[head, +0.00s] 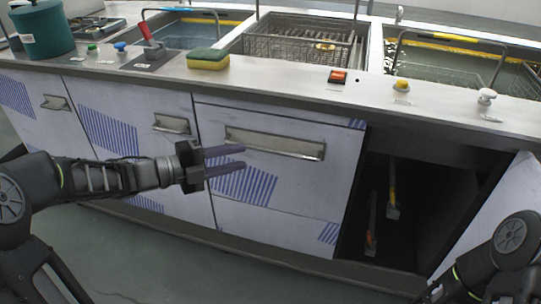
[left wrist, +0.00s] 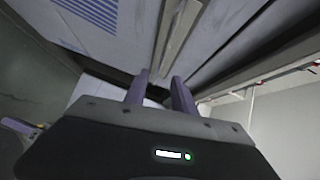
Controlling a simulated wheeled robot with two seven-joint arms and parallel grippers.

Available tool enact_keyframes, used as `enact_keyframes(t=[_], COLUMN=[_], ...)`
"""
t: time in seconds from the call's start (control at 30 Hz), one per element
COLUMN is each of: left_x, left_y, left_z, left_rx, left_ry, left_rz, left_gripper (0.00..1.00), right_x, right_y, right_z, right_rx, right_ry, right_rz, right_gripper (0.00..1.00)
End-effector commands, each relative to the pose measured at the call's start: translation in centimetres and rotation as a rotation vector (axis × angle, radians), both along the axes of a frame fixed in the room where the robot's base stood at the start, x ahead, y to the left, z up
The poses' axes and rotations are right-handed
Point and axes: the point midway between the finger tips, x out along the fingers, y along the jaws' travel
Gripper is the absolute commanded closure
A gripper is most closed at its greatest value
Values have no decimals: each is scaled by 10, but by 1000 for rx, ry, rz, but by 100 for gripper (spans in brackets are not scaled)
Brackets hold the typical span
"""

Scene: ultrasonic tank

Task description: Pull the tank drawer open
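The tank drawer front (head: 290,175) is a wide white panel with blue hatching below the middle tank, and it looks closed. Its long metal handle (head: 275,143) runs across the upper part. My left gripper (head: 240,158) is open and empty in front of the panel, its two purple fingers apart, near the handle's left end. In the left wrist view the fingers (left wrist: 160,92) are parted with nothing between them, and a long metal strip that looks like the handle (left wrist: 177,40) lies beyond them. My right gripper is out of view; only part of that arm shows at bottom right.
An open dark bay (head: 410,205) right of the drawer holds long-handled tools. Smaller handled panels (head: 110,115) are on the left. The counter above carries a green-yellow sponge (head: 208,59), a red switch (head: 338,76), knobs and a teal pot (head: 42,30). Floor in front is clear.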

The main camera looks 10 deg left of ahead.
Motion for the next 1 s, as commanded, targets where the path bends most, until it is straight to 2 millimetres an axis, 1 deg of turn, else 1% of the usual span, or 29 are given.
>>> enact_keyframes(t=[0.17, 0.27, 0.37, 0.6, 0.73, 0.83, 1.0], left_x=[1, 5, 11, 35, 46, 50, 51], left_y=[-1, -6, -14, -42, -54, -58, -59], left_z=[0, -2, -4, -10, -11, -12, -11], left_rx=[-2, -3, -3, -4, -4, -3, -4], left_ry=[2, 2, 2, 2, 2, 3, 3], left_rz=[0, 0, -2, -1, -1, 1, 2], left_gripper=[68, 68, 68, 68, 68, 68, 68], right_x=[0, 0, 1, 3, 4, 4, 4], right_y=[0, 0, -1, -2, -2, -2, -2], right_z=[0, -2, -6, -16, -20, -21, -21], right_rx=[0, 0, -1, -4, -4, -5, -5], right_ry=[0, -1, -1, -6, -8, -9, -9], right_rz=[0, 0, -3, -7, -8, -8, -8], right_gripper=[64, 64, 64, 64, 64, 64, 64])
